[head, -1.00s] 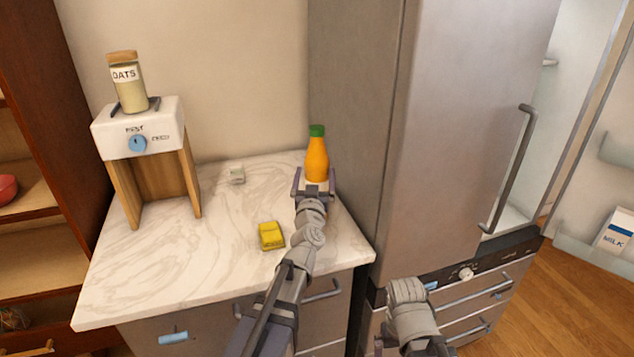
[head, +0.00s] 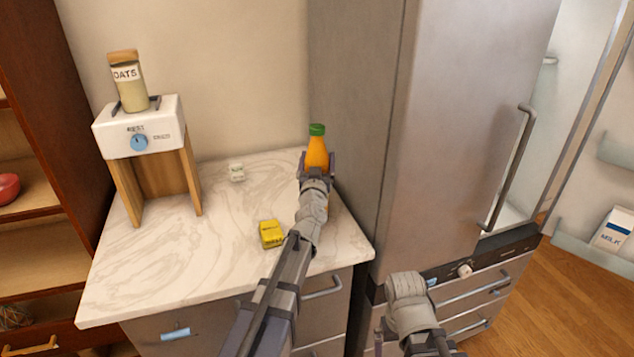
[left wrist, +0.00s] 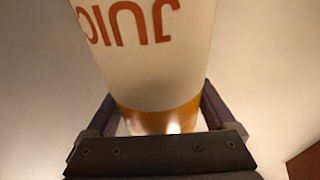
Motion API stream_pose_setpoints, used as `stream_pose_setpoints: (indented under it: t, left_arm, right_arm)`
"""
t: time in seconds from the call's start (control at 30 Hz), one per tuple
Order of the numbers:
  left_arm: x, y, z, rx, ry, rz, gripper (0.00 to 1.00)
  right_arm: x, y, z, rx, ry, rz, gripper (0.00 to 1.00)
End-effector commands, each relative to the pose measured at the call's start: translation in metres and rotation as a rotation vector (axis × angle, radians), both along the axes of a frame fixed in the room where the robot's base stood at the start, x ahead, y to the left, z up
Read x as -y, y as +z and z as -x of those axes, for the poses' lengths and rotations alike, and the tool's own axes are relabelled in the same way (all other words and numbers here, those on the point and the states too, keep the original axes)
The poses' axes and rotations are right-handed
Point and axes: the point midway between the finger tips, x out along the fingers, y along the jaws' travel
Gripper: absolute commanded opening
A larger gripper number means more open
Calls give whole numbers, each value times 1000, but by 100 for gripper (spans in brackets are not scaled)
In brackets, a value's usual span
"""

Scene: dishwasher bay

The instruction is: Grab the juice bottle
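The orange juice bottle (head: 317,153) with a green cap stands upright on the marble counter, close to the fridge side. My left gripper (head: 318,166) is at the bottle, with one finger on each side of its body. In the left wrist view the bottle's white label (left wrist: 150,50) with orange lettering fills the space between the fingers (left wrist: 160,108). The fingers look spread around the bottle, and I see no clear grip on it. The lower part of the bottle is hidden by the gripper in the head view.
A white dispenser (head: 140,128) on wooden legs holds an oats jar (head: 127,82). The tall fridge (head: 455,130) stands close right of the bottle.

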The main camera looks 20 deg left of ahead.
Motion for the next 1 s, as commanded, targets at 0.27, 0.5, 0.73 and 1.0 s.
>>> stream_pose_setpoints:
  t: [0.27,0.5,0.73,1.0]
  left_arm:
    - [0,0,0,0,0,0,56]
    - [0,0,0,0,0,0,29]
    - [0,0,0,0,0,0,3]
    - [0,1,0,2,2,0,0]
  right_arm:
    - [0,0,0,0,0,0,100]
    - [0,0,0,0,0,0,100]
    - [0,0,0,0,0,0,100]
    - [0,0,0,0,0,0,100]
